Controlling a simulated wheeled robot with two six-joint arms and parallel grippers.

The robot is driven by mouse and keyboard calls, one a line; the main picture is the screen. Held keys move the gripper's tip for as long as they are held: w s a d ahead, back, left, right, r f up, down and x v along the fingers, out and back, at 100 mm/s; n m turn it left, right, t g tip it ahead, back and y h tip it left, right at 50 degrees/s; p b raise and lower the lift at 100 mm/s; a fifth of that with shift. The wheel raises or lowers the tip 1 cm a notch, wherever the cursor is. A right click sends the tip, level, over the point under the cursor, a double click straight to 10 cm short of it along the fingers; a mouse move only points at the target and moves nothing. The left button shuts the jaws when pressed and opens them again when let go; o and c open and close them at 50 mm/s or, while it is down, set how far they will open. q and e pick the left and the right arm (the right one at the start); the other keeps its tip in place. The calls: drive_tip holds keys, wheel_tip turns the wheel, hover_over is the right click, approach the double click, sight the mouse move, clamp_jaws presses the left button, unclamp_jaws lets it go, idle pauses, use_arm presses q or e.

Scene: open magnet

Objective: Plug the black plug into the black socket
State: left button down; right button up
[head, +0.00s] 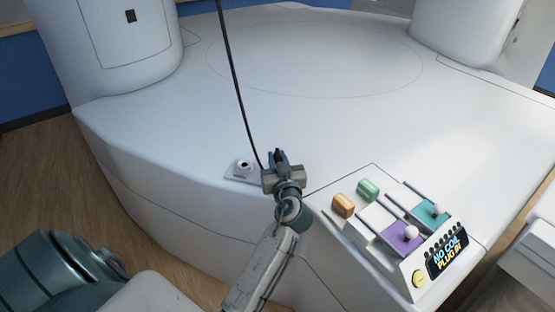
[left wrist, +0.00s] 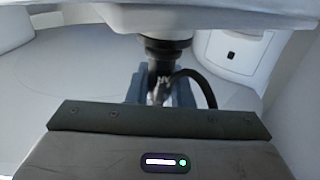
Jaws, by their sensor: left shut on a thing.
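My left gripper (head: 283,172) is shut on the black plug (head: 278,155), just right of a small white socket plate (head: 232,177) on the white bed's front edge. The plate carries a round socket with a dark opening (head: 244,164), which looks empty. The gripper hides the plate's right end, so I cannot tell whether another socket is there. In the left wrist view the black plug (left wrist: 165,52) stands beyond the gripper body, its upper end close to a pale surface; I cannot tell if they touch. My right gripper is out of view.
A black cable (head: 237,80) hangs from above to the gripper and curves beside the plug in the left wrist view (left wrist: 207,88). A control panel with coloured buttons, sliders and a lit display (head: 449,254) lies to the right. The bed top (head: 320,60) is clear.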

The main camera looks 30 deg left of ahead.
use_arm(q)
drive_tip(key=shift+f, duration=0.25)
drive_tip(key=c, duration=1.2)
unclamp_jaws()
